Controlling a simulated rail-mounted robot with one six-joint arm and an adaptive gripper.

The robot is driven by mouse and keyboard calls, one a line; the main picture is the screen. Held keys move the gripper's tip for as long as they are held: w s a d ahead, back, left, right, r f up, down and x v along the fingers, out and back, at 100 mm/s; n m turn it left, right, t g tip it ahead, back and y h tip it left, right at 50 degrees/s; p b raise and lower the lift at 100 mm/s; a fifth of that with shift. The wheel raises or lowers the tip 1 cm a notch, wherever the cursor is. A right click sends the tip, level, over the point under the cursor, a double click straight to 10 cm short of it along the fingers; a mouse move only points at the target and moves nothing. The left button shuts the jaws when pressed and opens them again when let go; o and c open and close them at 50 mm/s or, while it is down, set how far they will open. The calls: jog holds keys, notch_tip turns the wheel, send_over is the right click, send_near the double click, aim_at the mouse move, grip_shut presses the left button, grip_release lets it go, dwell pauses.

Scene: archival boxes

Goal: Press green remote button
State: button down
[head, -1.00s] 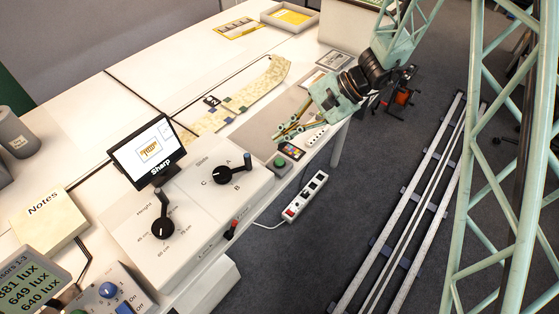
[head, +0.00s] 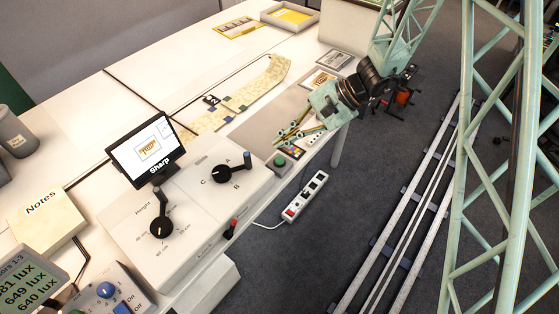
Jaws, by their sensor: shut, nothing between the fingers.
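A green button (head: 280,161) sits on a small grey box (head: 279,171) near the front edge of the white table, just right of the slide control panel. My gripper (head: 282,140) comes in from the upper right, its slim brass-coloured fingers shut and empty. Its fingertips show just above the button in the picture. They look apart from it; their height over the table is hard to judge.
A colour checker card (head: 292,151) lies beside the button box. The slide dial (head: 222,173) and a monitor reading "Sharp" (head: 147,151) stand left. A long map strip (head: 235,103) lies behind. A power strip (head: 306,196) is on the floor.

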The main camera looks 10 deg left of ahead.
aim_at(281, 161)
notch_tip(281, 161, down, 3)
jog(key=shift+f+b, duration=0.2)
jog(key=shift+b, duration=0.25)
jog(key=shift+f+b, duration=1.2)
jog(key=shift+f+b, duration=0.95)
jog(key=shift+b, duration=0.3)
dwell(2.0)
jog(key=shift+r, duration=0.15)
dwell(0.4)
jog(key=shift+r+p, duration=0.35)
jog(key=shift+r, duration=0.4)
jog(key=shift+r, duration=0.2)
jog(key=shift+r+p, duration=1.05)
jog(key=shift+r, duration=1.3)
